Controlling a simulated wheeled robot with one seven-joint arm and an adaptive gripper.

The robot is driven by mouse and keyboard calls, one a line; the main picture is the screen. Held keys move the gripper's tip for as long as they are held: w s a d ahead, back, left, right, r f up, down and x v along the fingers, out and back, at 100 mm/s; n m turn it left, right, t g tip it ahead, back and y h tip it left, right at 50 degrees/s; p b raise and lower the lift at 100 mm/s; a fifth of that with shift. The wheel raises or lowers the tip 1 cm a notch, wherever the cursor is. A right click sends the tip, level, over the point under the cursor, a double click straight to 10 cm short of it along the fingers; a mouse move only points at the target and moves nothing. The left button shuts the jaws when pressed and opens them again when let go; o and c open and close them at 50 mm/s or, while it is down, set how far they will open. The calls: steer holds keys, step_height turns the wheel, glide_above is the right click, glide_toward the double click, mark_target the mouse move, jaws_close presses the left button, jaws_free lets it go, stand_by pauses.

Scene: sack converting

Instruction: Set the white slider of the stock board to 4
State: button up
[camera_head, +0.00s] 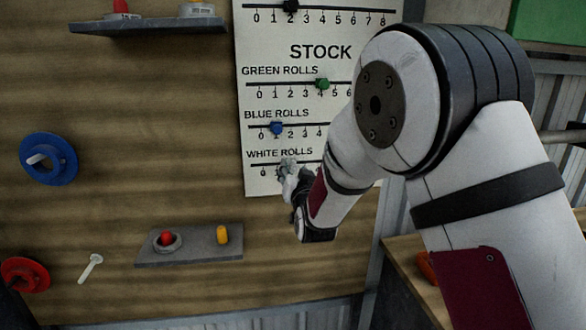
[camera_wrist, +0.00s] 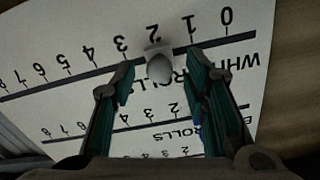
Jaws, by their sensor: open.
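The stock board (camera_head: 290,100) hangs on the wooden wall, with its white rolls scale at the bottom. My gripper (camera_head: 287,168) is at that scale and hides much of it in the head view. In the wrist view the picture is upside down, and the white slider (camera_wrist: 159,68) stands at about 2 on its line. My open gripper (camera_wrist: 159,64) has one finger on each side of the white knob, with visible gaps. I cannot tell how far the fingertips are from the board.
Above are the blue slider (camera_head: 277,128) at about 1, the green slider (camera_head: 323,84) at about 4 and a black slider (camera_head: 290,5). A small grey shelf (camera_head: 190,257) with red and yellow buttons sits lower left. A blue wheel (camera_head: 48,158) is at the far left.

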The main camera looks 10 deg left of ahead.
steer(key=shift+x, duration=1.25)
steer(key=shift+c, duration=0.2)
jaws_close()
steer(key=w+d+b, duration=0.2)
steer(key=d+b, duration=0.1)
steer(key=d, duration=0.4)
steer(key=shift+d, duration=0.35)
steer(key=shift+w, duration=0.1)
steer(key=shift+o, duration=0.2)
jaws_free()
steer(key=v, duration=1.2)
